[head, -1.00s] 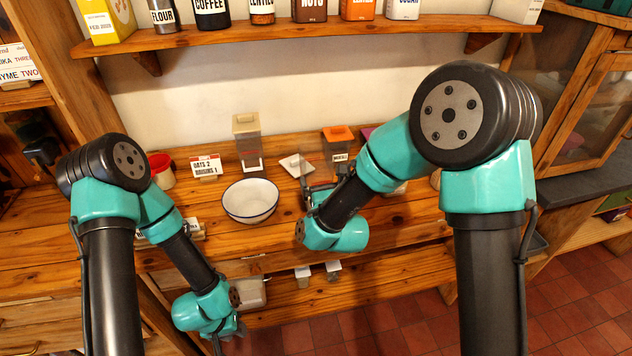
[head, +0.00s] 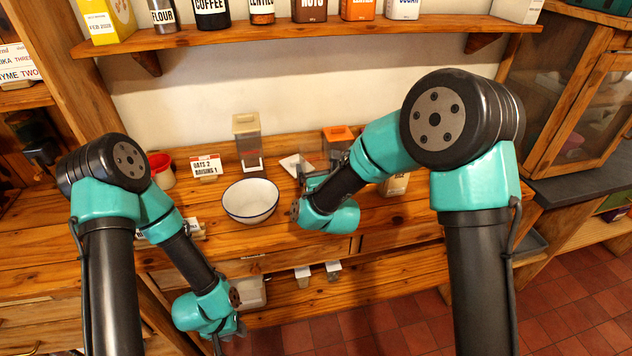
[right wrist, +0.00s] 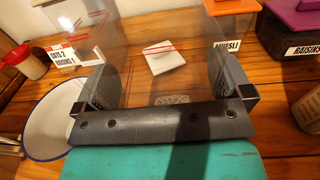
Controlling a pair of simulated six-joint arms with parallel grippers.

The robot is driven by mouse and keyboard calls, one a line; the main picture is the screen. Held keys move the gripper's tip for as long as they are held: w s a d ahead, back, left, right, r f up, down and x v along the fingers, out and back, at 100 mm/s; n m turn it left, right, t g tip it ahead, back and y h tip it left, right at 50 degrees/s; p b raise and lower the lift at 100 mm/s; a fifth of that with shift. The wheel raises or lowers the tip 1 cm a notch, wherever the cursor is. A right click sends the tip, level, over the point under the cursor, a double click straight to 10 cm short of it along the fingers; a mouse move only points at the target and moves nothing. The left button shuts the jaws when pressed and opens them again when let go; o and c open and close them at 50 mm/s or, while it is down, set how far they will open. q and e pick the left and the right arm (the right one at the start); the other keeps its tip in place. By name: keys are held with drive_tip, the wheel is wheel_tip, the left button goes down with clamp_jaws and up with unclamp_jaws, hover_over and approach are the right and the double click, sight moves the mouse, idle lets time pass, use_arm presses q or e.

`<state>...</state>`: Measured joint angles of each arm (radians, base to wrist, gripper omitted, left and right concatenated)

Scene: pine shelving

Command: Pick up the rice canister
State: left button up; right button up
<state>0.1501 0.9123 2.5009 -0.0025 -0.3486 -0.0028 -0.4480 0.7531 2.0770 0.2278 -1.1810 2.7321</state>
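A clear canister (right wrist: 150,60) with red lines and a little pale grain low inside stands in front of my right gripper (right wrist: 162,88). Its label is not visible, so I cannot read whether it is the rice canister. The right gripper's two fingers are wide apart, one on each side of it; contact is unclear. In the head view my right forearm largely hides this spot.
A white bowl (head: 250,201) stands left of the right gripper. An orange-lidded muesli canister (head: 338,133) and a white square dish (head: 296,165) are behind it. A card (head: 206,166) reads oats 2, raisins 1. A red-rimmed cup (head: 161,169) stands left. A shelf (head: 300,30) overhangs the counter.

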drive_tip(key=c, duration=1.3)
drive_tip(key=shift+r, duration=0.85)
drive_tip(key=s+r, duration=0.3)
drive_tip(key=s, duration=1.3)
drive_tip(key=shift+a+r, duration=0.15)
drive_tip(key=shift+a, duration=0.05)
drive_tip(key=shift+w+d, duration=0.1)
